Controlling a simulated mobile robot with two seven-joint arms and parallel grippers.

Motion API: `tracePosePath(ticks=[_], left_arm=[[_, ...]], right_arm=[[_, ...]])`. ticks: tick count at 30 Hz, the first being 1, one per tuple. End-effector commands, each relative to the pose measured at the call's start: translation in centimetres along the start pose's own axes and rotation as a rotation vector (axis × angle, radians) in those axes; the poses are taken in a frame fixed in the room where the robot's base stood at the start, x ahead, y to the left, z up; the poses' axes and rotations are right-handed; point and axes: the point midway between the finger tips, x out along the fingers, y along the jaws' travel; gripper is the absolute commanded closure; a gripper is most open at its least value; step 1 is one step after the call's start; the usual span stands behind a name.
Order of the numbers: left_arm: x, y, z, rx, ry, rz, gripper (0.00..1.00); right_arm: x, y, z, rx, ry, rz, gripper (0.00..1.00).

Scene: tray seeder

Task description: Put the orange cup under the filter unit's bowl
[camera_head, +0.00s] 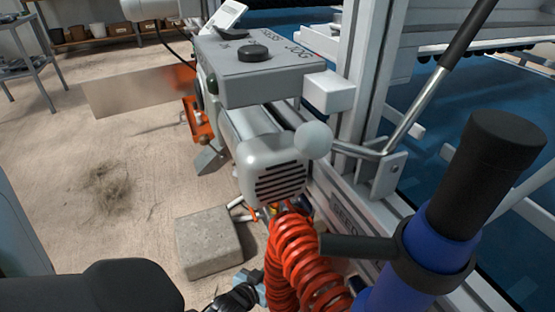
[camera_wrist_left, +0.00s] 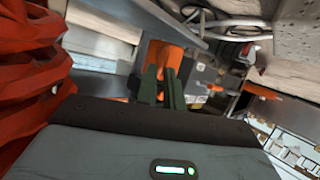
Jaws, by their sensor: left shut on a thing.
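In the left wrist view, my left gripper (camera_wrist_left: 160,88) is shut on an orange thing, which looks like the orange cup (camera_wrist_left: 163,58). Its dark green fingers stand on either side of the cup's lower part. The cup's far side is hidden. In the head view, my black left arm comes in at the lower left, but its fingertips and the cup cannot be made out. The filter unit and its bowl cannot be told clearly in either view. My right gripper is not in view.
A red coiled hose (camera_head: 292,255) hangs below the grey motor (camera_head: 268,170) and shows close at the left in the wrist view (camera_wrist_left: 30,85). A concrete block (camera_head: 208,243) lies on the floor. A blue and black cylinder (camera_head: 440,240) stands at the right.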

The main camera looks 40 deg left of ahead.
Motion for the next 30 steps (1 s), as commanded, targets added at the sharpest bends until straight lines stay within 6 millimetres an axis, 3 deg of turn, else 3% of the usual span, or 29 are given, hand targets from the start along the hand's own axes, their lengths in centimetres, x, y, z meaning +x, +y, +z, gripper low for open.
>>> tracePosePath(ticks=[5, 10, 13, 25, 26, 30], left_arm=[[1.2, 0.1, -0.5, 0.001, 0.004, 0.001, 1.00], [3.8, 0.2, -1.4, 0.002, 0.003, 0.001, 1.00], [4.1, 0.0, 0.0, 0.001, -0.003, 0.000, 1.00], [4.2, 0.0, 0.2, 0.000, 0.000, 0.000, 1.00], [4.2, 0.0, 0.2, 0.000, 0.000, 0.000, 0.90], [4.2, 0.0, 0.1, 0.000, 0.000, 0.000, 0.71]], right_arm=[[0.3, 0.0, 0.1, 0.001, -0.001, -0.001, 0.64], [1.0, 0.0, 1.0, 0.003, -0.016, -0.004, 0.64], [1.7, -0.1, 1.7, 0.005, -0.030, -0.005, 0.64], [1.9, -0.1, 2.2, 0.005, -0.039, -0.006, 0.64], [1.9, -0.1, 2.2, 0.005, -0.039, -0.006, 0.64], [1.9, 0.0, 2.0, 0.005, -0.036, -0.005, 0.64]])
